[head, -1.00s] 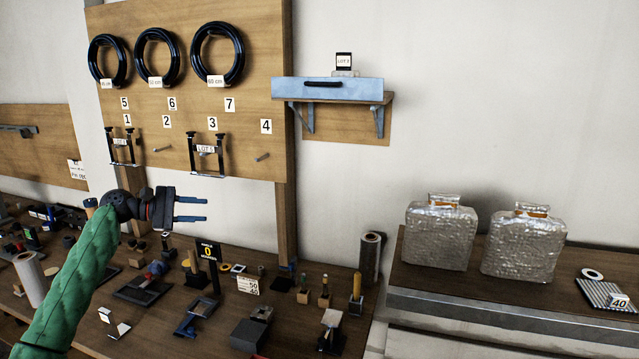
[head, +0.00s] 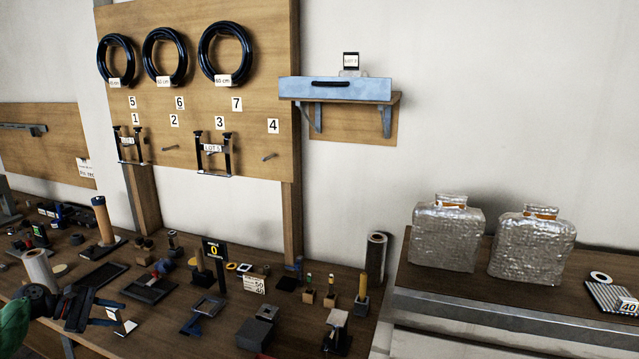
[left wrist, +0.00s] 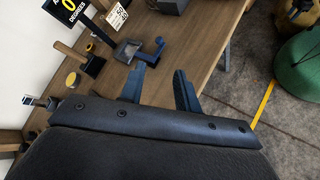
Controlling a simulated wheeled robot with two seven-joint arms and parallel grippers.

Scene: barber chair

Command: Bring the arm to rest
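My left gripper (head: 108,313) is low at the left of the head view, over the front left part of the workbench (head: 180,340). Its green-sleeved arm shows only at the left edge. In the left wrist view the two fingers (left wrist: 160,86) stand apart with nothing between them, and the bench edge and floor lie beyond. A small white stand (head: 122,321) appears close to the fingertips in the head view; I cannot tell whether they touch. My right gripper is in neither view.
Several small tools and blocks crowd the bench, with a black sign marked 0 (head: 214,251) among them. A pegboard (head: 200,110) holds black hoops. Two silver wrapped packages (head: 447,235) stand on the right bench. The floor (left wrist: 280,110) shows beyond the bench edge.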

